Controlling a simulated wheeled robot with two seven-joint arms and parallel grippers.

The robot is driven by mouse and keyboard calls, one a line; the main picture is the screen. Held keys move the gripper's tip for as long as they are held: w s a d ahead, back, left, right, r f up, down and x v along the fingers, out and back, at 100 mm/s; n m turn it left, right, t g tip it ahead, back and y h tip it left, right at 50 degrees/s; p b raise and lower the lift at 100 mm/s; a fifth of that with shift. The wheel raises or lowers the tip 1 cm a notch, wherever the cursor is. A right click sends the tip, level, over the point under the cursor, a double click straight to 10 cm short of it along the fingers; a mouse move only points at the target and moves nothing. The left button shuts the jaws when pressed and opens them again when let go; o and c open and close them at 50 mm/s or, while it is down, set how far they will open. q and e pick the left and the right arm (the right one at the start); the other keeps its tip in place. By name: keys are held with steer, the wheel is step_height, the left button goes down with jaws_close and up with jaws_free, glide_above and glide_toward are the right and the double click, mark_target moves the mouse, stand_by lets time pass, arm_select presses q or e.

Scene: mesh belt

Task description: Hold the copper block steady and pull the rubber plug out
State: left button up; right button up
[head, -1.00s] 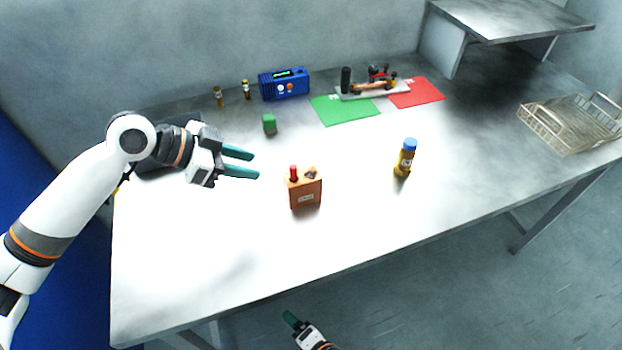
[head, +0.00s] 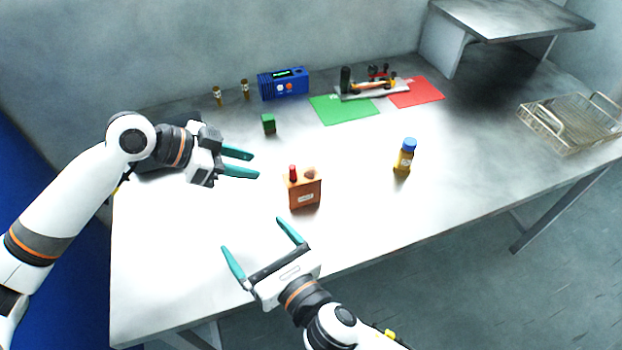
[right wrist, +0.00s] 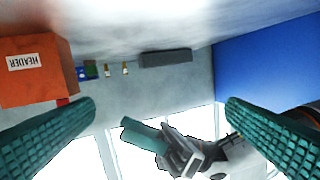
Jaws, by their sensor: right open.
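The copper block (head: 305,192) is an orange-brown box with a white label, upright near the middle of the table. The red rubber plug (head: 292,172) stands up from its top left; a brownish round piece sits beside it. My left gripper (head: 248,163) is open and empty, left of the block and apart from it. My right gripper (head: 257,240) is open and empty, nearer the front edge, below and left of the block. In the right wrist view the block (right wrist: 38,85) appears upside down at the upper left, with a bit of the red plug (right wrist: 63,101) showing beneath.
A small green cube (head: 268,124) lies behind the block. An amber bottle with a blue cap (head: 404,157) stands to the right. A blue device (head: 284,84), small vials, green (head: 345,110) and red mats line the back. A wire basket (head: 570,122) is far right.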

steer(key=w+d+r+m+t+h, duration=0.25)
steer(key=w+d+h, duration=0.25)
steer(key=w+d, duration=0.5)
glide_toward(299, 179)
steer(key=shift+t, duration=0.35)
steer(key=w+f, duration=0.2)
steer(key=w, duration=0.1)
steer(key=w+f, duration=0.1)
steer(key=f, duration=0.1)
steer(key=shift+w+a+f, duration=0.1)
steer(key=shift+w+a, duration=0.25)
steer(key=shift+w, duration=0.05)
steer(key=shift+n, duration=0.25)
steer(key=x, duration=0.7)
steer(key=shift+w+a+r, duration=0.2)
steer(key=shift+w, duration=0.05)
steer(key=shift+c, duration=0.5)
steer(key=c, duration=1.1)
